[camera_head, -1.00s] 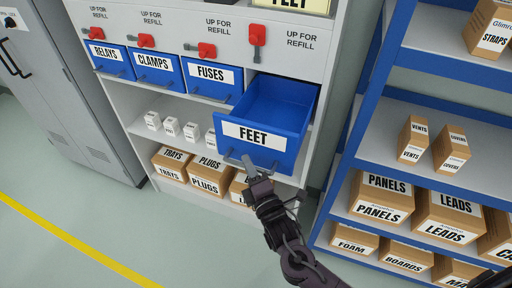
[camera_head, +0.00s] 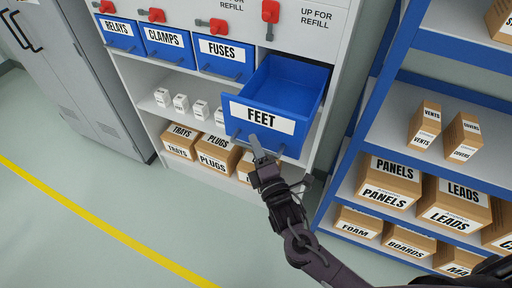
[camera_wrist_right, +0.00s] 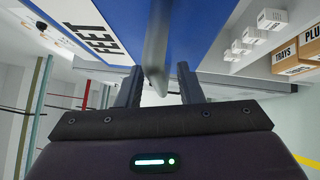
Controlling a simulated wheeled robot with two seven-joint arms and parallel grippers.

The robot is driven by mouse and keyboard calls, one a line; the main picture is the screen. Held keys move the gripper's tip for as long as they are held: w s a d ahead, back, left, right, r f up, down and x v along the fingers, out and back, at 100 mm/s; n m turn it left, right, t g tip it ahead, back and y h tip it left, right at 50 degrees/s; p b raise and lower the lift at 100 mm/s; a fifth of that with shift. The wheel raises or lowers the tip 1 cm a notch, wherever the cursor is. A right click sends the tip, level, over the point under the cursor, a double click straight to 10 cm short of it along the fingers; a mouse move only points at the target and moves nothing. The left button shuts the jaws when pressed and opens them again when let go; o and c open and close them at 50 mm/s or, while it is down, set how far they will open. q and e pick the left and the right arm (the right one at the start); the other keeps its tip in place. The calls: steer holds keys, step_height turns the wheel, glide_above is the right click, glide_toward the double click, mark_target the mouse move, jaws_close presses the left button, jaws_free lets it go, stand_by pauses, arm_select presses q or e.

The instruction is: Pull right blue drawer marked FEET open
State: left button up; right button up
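The blue FEET drawer (camera_head: 306,116) is pulled well out of the white cabinet, at the right end of its row. Its inside shows and looks empty. A grey bar handle (camera_head: 277,153) runs along its front below the FEET label. My right gripper (camera_head: 258,146) is at this handle. In the right wrist view the grey handle (camera_wrist_right: 156,45) passes between my two fingers (camera_wrist_right: 160,85), with gaps visible on both sides, so the gripper looks open around it. The drawer's blue front also shows there (camera_wrist_right: 205,25). My left gripper is not in view.
The FUSES drawer (camera_head: 222,72), CLAMPS drawer (camera_head: 166,57) and RELAYS drawer (camera_head: 116,45) are shut, left of FEET. Red latches (camera_head: 218,26) sit above. A blue-framed rack (camera_head: 352,135) with cartons stands close on the right. Open floor (camera_head: 90,185) lies at front left.

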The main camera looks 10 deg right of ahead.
steer(key=b+v, duration=0.2)
steer(key=v, duration=0.5)
steer(key=shift+s, duration=0.35)
steer(key=s+d+f+m+g+h+b, duration=0.1)
steer(key=s+d+f+m+g, duration=0.15)
steer(key=f, duration=0.95)
steer(key=s+d+f+m+g+h, duration=0.1)
steer(key=d+f+m+g, duration=0.25)
steer(key=f, duration=0.85)
steer(key=s+d+f+m+g+h+b, duration=0.1)
steer(key=s+d+f+m+g, duration=0.2)
steer(key=f, duration=0.9)
steer(key=s+d+f+m+g, duration=0.1)
steer(key=s+f+m+g, duration=0.2)
steer(key=s+f, duration=0.3)
steer(key=s+d+f+m+g, duration=0.2)
steer(key=s+f, duration=0.5)
steer(key=s, duration=0.4)
steer(key=s+d+f+m+g+h, duration=0.1)
steer(key=s+f+m+g, duration=0.3)
steer(key=s, duration=0.5)
step_height(320, 180, down, 3)
steer(key=shift+s+d+r+m, duration=0.25)
steer(key=shift+s+d+m, duration=0.05)
steer(key=shift+m, duration=0.4)
steer(key=shift+w+a, duration=0.1)
